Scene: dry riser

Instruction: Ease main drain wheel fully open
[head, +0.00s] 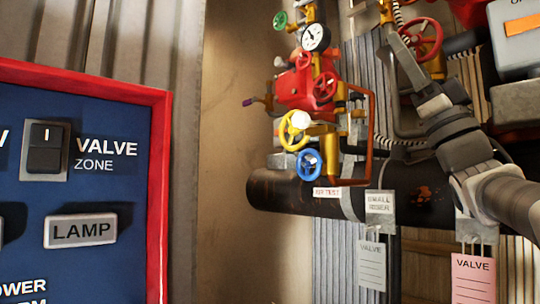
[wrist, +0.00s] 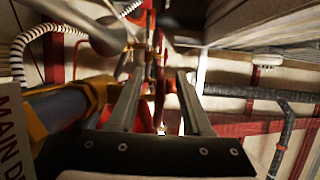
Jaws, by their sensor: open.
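A red handwheel (head: 423,37) on a yellow fitting sits at the upper right in the head view, close to my gripper (head: 398,32). In the wrist view my gripper (wrist: 160,78) is open, with its two fingers apart. A red wheel (wrist: 162,62), seen nearly edge-on, stands between and beyond the fingers. I cannot tell whether either finger touches it. A white sign (wrist: 15,135) at the left edge of the wrist view reads "MAIN D" before it is cut off. The wheel's turn position does not show clearly.
Smaller red (head: 324,87), yellow (head: 294,128), blue (head: 309,163) and green (head: 280,20) wheels and a gauge (head: 316,37) cluster left of my arm. A thick dark pipe (head: 275,190) runs below. A blue panel (head: 100,210) stands at left. A corrugated hose (wrist: 45,45) lies near my gripper.

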